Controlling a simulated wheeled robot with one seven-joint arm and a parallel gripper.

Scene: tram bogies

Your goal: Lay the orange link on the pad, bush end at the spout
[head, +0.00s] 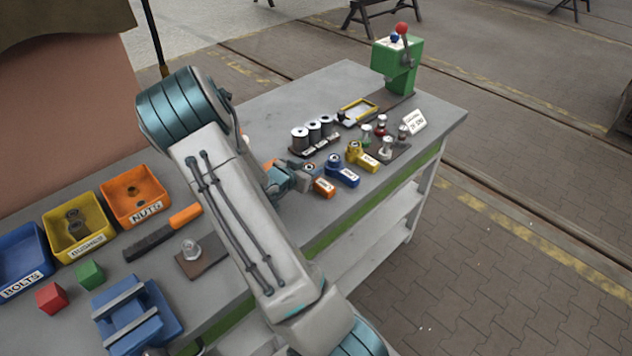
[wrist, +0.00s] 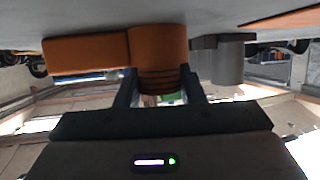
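The orange link (head: 325,187) lies on the bench in front of the blue link, its tag facing out. In the wrist view, which shows the bench at the top, the orange link (wrist: 90,52) has a flat arm and a round, ribbed bush end. My gripper (head: 293,178) reaches in from the left at that end. In the wrist view, the fingers of my gripper (wrist: 160,88) stand tight against both sides of the ribbed part and appear shut on it. The link seems to rest on the bench. A dark pad (head: 398,103) lies before the green dispenser (head: 397,65); its spout is not clear.
A blue link (head: 343,174) and a yellow link (head: 367,161) lie just behind. Several metal cylinders (head: 300,141) stand on a dark base, with a yellow-edged tray (head: 357,112) beyond. Small bottles (head: 386,148) and a white sign (head: 413,121) are at right. Bins (head: 134,196) are at left.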

